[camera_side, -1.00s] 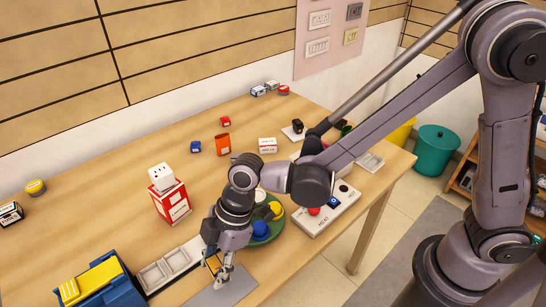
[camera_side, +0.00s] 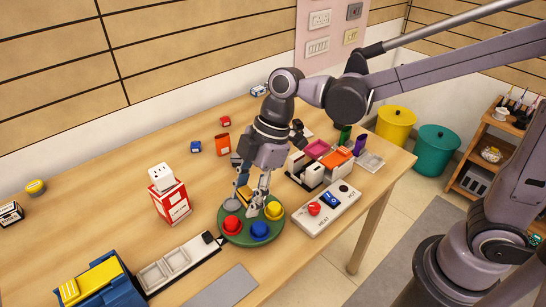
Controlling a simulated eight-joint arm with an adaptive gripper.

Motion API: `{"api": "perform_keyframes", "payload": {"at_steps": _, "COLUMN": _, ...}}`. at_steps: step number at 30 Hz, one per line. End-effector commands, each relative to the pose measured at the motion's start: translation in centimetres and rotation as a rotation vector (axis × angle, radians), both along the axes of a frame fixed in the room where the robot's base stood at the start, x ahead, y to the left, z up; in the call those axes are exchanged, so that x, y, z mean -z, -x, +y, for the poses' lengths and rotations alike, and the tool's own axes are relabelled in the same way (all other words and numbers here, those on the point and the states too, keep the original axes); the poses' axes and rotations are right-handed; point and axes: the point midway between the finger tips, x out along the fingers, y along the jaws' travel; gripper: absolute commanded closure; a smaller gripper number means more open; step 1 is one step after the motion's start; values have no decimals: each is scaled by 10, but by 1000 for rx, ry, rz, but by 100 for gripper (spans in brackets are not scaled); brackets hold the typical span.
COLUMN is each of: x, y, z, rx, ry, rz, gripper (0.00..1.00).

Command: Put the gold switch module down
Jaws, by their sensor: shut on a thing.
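The gold switch module (camera_side: 244,193) shows as a small gold patch between the fingers of my gripper (camera_side: 245,205). My gripper points down and is shut on the module, which the fingers partly hide. It hangs at the back part of a round green base (camera_side: 236,239) with red (camera_side: 231,224), blue (camera_side: 260,231) and yellow (camera_side: 273,210) domed buttons. I cannot tell whether the module touches the base or is held above it.
A flat grey plate (camera_side: 222,291) lies bare at the front. A frame with pale square openings (camera_side: 152,277) lies to its left. A white control panel (camera_side: 327,211) is right of the base. A red box (camera_side: 174,206) with a white socket block (camera_side: 162,177) stands left.

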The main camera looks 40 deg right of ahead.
Motion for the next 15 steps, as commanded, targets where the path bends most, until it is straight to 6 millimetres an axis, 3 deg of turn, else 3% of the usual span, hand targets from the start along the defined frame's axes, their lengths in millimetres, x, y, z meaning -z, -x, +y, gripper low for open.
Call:
{"api": "perform_keyframes", "payload": {"at_steps": 2, "x": -11, "y": 0, "z": 0, "rx": 0, "ry": 0, "rz": 0, "gripper": 86}}
{"api": "perform_keyframes", "payload": {"at_steps": 8, "x": -12, "y": -22, "z": -34, "rx": 105, "ry": -1, "rz": -1, "gripper": 86}}
{"api": "perform_keyframes", "payload": {"at_steps": 15, "x": -11, "y": -53, "z": -102, "rx": 292, "ry": -2, "rz": -2, "gripper": 86}}
